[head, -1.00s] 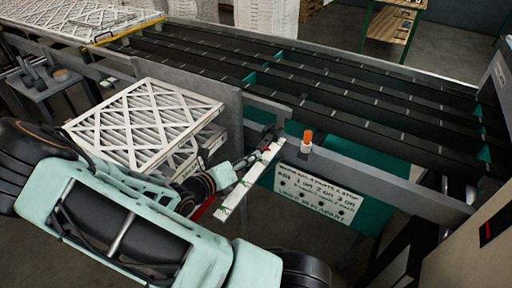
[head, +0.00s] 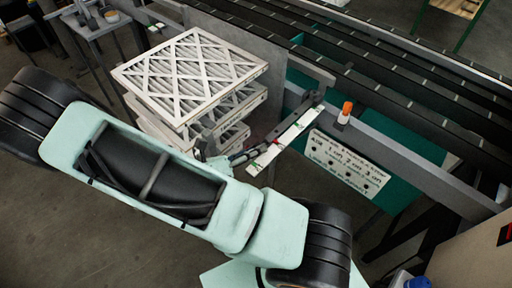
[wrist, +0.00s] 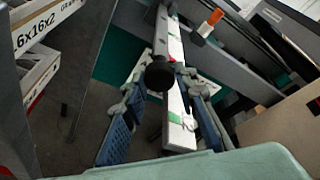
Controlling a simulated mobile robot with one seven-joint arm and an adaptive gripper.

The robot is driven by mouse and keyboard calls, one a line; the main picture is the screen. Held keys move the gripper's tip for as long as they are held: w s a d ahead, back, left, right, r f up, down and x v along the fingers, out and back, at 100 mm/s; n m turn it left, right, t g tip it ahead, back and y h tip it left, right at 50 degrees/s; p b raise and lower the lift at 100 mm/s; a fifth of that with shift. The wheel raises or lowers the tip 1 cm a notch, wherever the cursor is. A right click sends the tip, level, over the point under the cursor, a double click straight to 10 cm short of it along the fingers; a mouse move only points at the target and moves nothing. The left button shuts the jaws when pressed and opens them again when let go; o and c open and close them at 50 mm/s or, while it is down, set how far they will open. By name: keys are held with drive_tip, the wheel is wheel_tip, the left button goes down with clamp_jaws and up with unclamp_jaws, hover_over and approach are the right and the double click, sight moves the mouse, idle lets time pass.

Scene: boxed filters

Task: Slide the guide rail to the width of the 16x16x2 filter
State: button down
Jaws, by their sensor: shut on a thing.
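A white strip with green marks and a red mark (head: 296,128) sticks out from the machine's side below a grey guide rail (head: 303,61). It also shows in the wrist view (wrist: 176,102), running away from me between my fingers. My gripper (wrist: 160,76) has its blue-grey fingers on either side of a round black knob (wrist: 158,73) and is shut on it, beside the strip. In the head view my gripper (head: 240,155) is small and partly hidden by my arm. Boxed filters (head: 190,67) are stacked to the left; one label in the wrist view reads "6x16x2", its start cut off.
Dark conveyor lanes (head: 400,65) run behind. A grey panel (head: 232,43) stands by the filter stack. A small side table (head: 100,25) is at the upper left.

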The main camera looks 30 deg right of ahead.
drive_tip(key=c, duration=1.5)
unclamp_jaws()
drive_tip(key=shift+c, duration=0.2)
drive_tip(key=v, duration=1.2)
drive_tip(key=shift+f, duration=0.1)
